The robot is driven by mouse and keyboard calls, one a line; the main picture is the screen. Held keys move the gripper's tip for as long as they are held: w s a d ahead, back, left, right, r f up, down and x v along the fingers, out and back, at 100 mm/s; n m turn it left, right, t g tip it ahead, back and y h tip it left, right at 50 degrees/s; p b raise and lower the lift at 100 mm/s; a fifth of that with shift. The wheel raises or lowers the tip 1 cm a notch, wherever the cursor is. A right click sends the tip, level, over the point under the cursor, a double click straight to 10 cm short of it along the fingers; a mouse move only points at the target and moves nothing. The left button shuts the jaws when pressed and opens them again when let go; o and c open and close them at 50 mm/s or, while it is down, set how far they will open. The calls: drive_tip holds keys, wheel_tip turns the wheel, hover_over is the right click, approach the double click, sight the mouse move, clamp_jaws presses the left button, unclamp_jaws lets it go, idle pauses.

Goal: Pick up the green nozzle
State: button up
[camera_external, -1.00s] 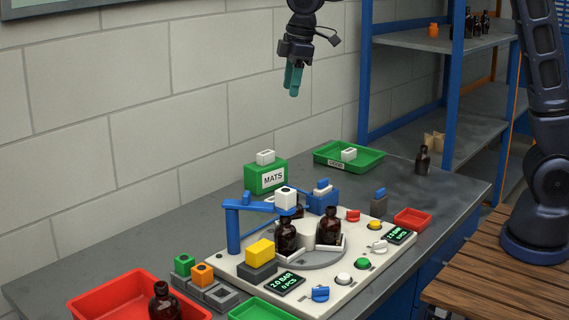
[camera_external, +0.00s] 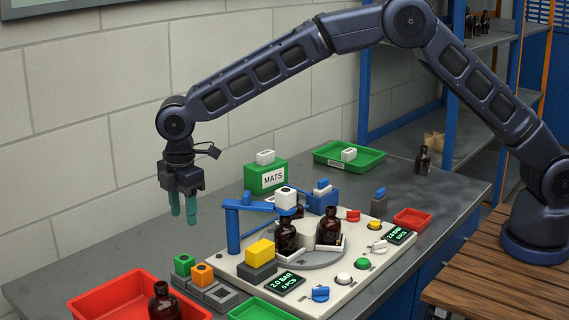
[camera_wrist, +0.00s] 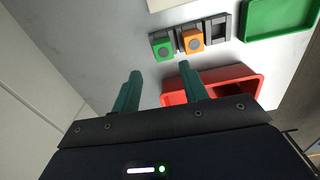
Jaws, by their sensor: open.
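The green nozzle (camera_external: 183,264) is a small green block with a round dark top. It sits in the left slot of a grey holder (camera_external: 222,297), beside the orange nozzle (camera_external: 202,274). In the wrist view the green nozzle (camera_wrist: 162,46) is at the top middle, ahead of the fingertips. My gripper (camera_external: 183,219) points down with its teal fingers apart and empty, in the air above the table's left part. In the wrist view my gripper (camera_wrist: 159,76) shows both fingers spread, with nothing between them.
A red tray (camera_external: 112,291) holding a brown bottle (camera_external: 164,303) is at the front left, close to the nozzle holder. A blue post with an arm (camera_external: 233,228) and the white bottle station (camera_external: 325,287) stand right of the holder. A green tray (camera_external: 262,310) is in front.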

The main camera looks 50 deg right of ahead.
sight(182, 259)
drive_tip(key=a+f, duration=0.2)
drive_tip(key=shift+s+f, duration=0.25)
drive_tip(key=shift+f, duration=0.05)
wheel_tip(182, 259, down, 10)
drive_tip(key=shift+w+d+f, duration=0.1)
drive_tip(key=shift+w+f, duration=0.05)
drive_tip(key=shift+f, duration=0.1)
drive_tip(key=c, duration=0.7)
